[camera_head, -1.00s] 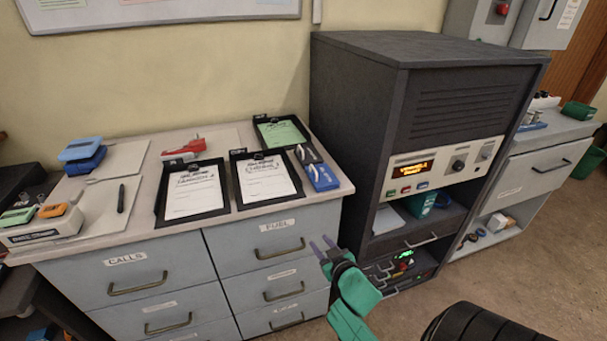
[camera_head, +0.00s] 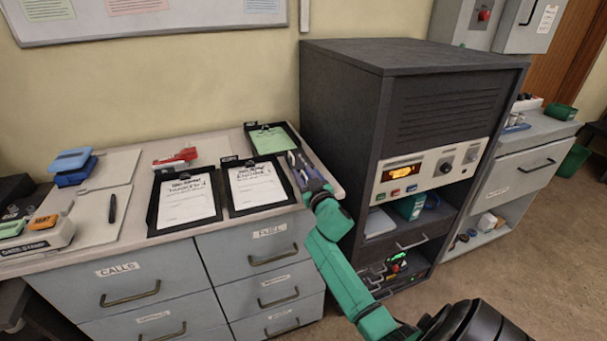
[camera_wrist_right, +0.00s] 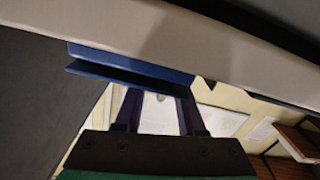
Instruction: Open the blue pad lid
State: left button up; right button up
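A small blue pad (camera_head: 312,179) lies at the right end of the counter, beside the clipboards, partly hidden by my right gripper. In the right wrist view a blue slab-like part (camera_wrist_right: 130,66), with a dark gap along it, shows beyond my fingers beside a pale edge. My right gripper (camera_head: 298,161) is over that counter end. Its two fingers also show in the right wrist view (camera_wrist_right: 160,108), spread apart with nothing seen between them. I cannot tell whether they touch the blue part. My left gripper is not in view.
Two black clipboards (camera_head: 228,188) with white sheets and a green-sheeted tray (camera_head: 249,139) lie close to the left. A red stapler-like item (camera_head: 176,158) and another blue item (camera_head: 74,167) are farther left. A dark cabinet (camera_head: 345,130) stands close on the right.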

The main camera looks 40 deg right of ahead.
grip_shut()
dwell(1.4)
